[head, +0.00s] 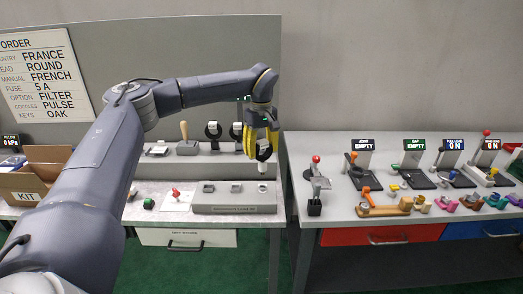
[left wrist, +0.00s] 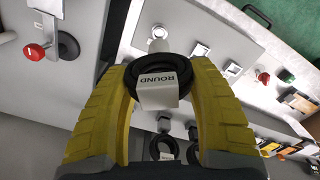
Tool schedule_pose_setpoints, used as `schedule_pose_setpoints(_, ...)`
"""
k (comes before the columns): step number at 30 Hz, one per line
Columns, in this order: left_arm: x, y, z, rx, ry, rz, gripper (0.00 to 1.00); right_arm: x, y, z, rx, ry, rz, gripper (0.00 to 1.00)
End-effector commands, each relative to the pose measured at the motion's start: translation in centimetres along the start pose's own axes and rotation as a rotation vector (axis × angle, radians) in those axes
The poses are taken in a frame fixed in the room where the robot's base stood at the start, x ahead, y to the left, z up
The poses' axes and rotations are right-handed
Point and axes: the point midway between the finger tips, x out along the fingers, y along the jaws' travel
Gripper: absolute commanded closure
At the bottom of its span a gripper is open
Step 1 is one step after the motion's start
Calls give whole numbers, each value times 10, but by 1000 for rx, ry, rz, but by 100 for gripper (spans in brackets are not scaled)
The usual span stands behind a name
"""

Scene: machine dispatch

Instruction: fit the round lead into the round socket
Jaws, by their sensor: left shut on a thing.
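My left gripper (head: 262,152) has its yellow fingers closed around the round lead, a black coil with a white tag reading ROUND (left wrist: 158,90). In the head view the lead (head: 263,154) hangs below the fingers with its pale plug end (head: 262,167) pointing down. The plug end also shows in the left wrist view (left wrist: 158,40). It is above the right end of the grey socket block (head: 225,209), apparently clear of it. The block has several openings on top; the rightmost (head: 263,188) lies below the plug. My right gripper is not in view.
Another black lead (head: 213,130) hangs on the rack behind. A red-handled item (head: 175,192) and a green piece (head: 149,203) lie left of the block. The KIT box (head: 28,196) is at far left. A second table (head: 340,212) with levers and fittings stands right, across a gap.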

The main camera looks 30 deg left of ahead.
Motion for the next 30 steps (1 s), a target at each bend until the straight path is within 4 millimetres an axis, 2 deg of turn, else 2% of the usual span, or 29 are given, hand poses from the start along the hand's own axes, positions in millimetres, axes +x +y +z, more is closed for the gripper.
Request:
schedule_pose_setpoints(11,8,0,0,1,0,0,81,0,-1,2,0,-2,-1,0)
schedule_pose_setpoints(30,45,0,0,1,0,0,81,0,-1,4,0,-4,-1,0)
